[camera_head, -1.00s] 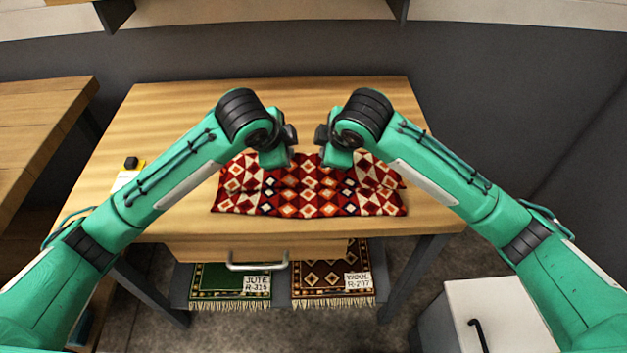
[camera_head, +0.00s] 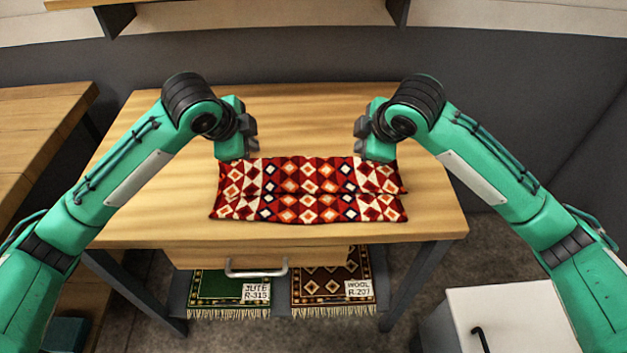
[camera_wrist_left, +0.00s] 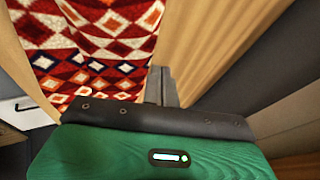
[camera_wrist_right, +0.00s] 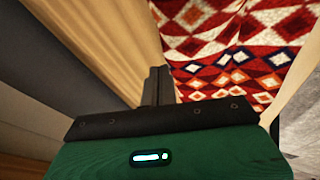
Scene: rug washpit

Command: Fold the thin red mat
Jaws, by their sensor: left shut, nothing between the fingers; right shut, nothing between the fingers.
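The red patterned mat (camera_head: 310,208) lies on the wooden table near its front edge. It is a wide, shallow strip with a fold line running across it, its far part lying over the near part or just behind it. My left gripper (camera_head: 250,138) is shut and empty above the mat's far left corner. My right gripper (camera_head: 362,138) is shut and empty above the far right corner. The mat also shows in the left wrist view (camera_wrist_left: 85,35) and the right wrist view (camera_wrist_right: 230,50), beside the closed fingers, apart from them.
The wooden table (camera_head: 300,110) is clear behind the mat. A drawer with a metal handle (camera_head: 256,272) sits below its front edge. Two labelled rugs, green (camera_head: 215,285) and brown (camera_head: 322,282), lie on a shelf underneath. A white cabinet (camera_head: 530,310) stands at the front right.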

